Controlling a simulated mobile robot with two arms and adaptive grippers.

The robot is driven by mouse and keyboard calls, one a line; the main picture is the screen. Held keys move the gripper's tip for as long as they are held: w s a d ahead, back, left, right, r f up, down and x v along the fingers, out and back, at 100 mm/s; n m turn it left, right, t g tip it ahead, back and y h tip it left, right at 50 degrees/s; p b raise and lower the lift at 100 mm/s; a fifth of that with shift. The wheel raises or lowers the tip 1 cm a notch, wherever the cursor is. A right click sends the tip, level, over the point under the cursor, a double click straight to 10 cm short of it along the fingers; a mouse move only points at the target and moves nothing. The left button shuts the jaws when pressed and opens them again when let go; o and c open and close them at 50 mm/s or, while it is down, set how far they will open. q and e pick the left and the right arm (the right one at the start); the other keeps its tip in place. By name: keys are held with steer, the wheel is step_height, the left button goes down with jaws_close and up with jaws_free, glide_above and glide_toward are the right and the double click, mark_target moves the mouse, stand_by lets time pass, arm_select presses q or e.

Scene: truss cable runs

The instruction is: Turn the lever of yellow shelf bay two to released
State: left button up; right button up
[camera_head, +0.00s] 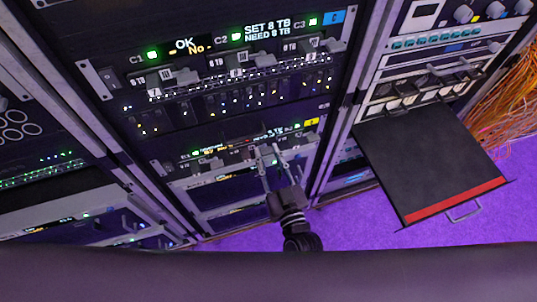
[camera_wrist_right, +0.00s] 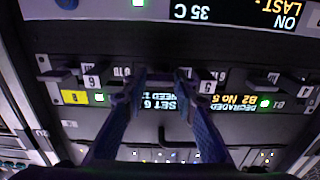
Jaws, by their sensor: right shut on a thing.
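The yellow-labelled shelf is low in the middle rack, its yellow tag (camera_head: 312,122) at its right end. The wrist view shows it upside down, with the yellow tag (camera_wrist_right: 76,97) at left. Its display (camera_wrist_right: 232,101) reads "DEGRADED B2 No 5", partly covered by a finger. My right gripper (camera_head: 267,150) reaches the shelf front from below. In the wrist view its two fingers (camera_wrist_right: 160,78) close around the middle bay's lever, which is mostly hidden; its angle cannot be told. Dark levers of the neighbouring bays (camera_wrist_right: 265,76) stand at either side. My left gripper is not in view.
A blue-tagged shelf (camera_head: 332,17) with similar levers sits above. A black pull-out tray (camera_head: 430,165) with a red edge sticks out at right. Orange cables (camera_head: 505,100) hang beyond it. Purple floor (camera_head: 355,220) shows below.

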steer(key=shift+f+m+b, duration=0.1)
steer(key=shift+m+b, duration=1.2)
steer(key=shift+m, duration=7.7)
steer(key=o, duration=0.9)
steer(key=shift+c, duration=0.2)
steer(key=v, duration=1.2)
